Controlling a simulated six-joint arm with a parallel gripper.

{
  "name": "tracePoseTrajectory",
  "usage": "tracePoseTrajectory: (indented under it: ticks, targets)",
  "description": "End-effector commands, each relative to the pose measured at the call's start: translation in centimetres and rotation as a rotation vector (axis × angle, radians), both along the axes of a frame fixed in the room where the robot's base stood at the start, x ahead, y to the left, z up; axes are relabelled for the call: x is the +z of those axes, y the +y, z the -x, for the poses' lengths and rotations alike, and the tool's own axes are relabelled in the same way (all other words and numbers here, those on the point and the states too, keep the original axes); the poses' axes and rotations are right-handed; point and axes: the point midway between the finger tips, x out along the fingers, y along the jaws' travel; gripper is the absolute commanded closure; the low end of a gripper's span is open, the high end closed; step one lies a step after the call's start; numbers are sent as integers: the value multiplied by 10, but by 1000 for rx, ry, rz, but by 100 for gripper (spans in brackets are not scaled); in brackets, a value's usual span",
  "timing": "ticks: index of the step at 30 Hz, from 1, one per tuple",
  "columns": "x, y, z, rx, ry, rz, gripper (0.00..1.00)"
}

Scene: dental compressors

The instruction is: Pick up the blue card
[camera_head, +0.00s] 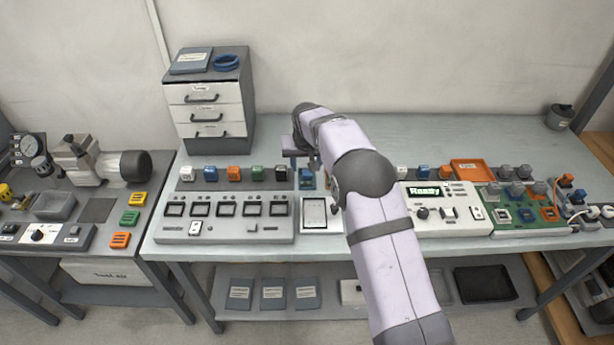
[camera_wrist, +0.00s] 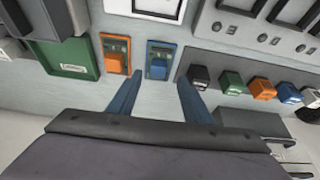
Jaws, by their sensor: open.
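The blue card (camera_wrist: 161,60) is a small upright-looking rectangle with a blue edge and a blue block on it. It lies on the grey worktop (camera_wrist: 215,103) in the wrist view, between and beyond my fingertips. In the head view the blue card (camera_head: 306,179) shows just below my gripper (camera_head: 303,160), partly beside my arm. My gripper (camera_wrist: 157,88) is open and empty. Its two blue-grey fingers point toward the card, one on each side in the wrist view, and I see no contact.
An orange card (camera_wrist: 115,54) lies close beside the blue card, with a green tray (camera_wrist: 67,62) past it. On the other side stands a row of coloured blocks (camera_head: 235,173). A button panel (camera_head: 227,217) and a white-framed tray (camera_head: 315,212) lie in front.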

Motion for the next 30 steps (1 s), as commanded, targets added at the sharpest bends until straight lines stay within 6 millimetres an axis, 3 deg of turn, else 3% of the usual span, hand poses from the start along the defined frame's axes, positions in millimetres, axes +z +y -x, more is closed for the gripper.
tracePoseTrajectory:
  ticks: [7, 21, 30]
  targets:
    - [-8, -1, -4, 0, 2, 1, 55]
    - [-45, -3, -21, 0, 1, 0, 55]
    - [-47, -3, -22, 0, -1, 0, 55]
